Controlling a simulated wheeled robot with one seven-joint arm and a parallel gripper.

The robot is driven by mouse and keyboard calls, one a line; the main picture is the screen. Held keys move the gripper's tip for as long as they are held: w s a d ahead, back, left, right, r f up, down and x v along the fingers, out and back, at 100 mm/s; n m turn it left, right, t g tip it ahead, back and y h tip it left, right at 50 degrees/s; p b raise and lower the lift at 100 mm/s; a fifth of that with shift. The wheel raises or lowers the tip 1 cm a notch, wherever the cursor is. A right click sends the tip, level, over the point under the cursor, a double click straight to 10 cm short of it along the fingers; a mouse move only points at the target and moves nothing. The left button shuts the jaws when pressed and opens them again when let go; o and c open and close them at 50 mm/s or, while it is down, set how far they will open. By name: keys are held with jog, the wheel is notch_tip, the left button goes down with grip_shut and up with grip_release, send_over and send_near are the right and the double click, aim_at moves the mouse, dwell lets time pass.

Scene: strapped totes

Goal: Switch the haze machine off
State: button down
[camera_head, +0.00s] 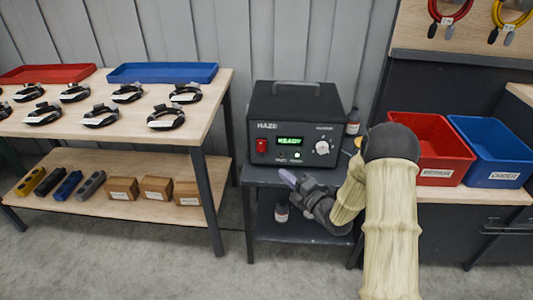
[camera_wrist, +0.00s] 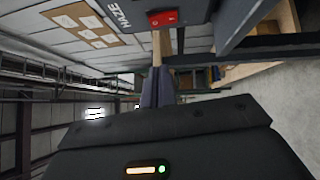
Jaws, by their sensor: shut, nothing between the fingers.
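The haze machine (camera_head: 312,108) is a black box with a top handle, standing on a dark cart. Its display (camera_head: 290,141) reads READY in green, and a small green light glows below it. A red rocker switch (camera_head: 261,146) is at the left of its front, with a knob (camera_head: 322,147) at the right. In the wrist view the red switch (camera_wrist: 163,18) shows at the top, marked in white. My gripper (camera_head: 284,174) is shut and empty, in front of and below the switch, apart from it. Its closed fingers (camera_wrist: 157,88) point toward the switch in the wrist view.
The cart's lower shelf (camera_head: 300,228) holds a small bottle (camera_head: 281,212); another bottle (camera_head: 352,122) stands beside the machine. A wooden table (camera_head: 120,128) with cable coils is at left. Red (camera_head: 427,150) and blue (camera_head: 490,152) totes stand at right.

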jog(key=b, duration=0.1)
send_near(258, 144)
jog(key=x, duration=0.5)
jog(key=shift+w+a+r, duration=0.15)
jog(key=shift+w, duration=0.1)
jog(key=shift+a, duration=0.15)
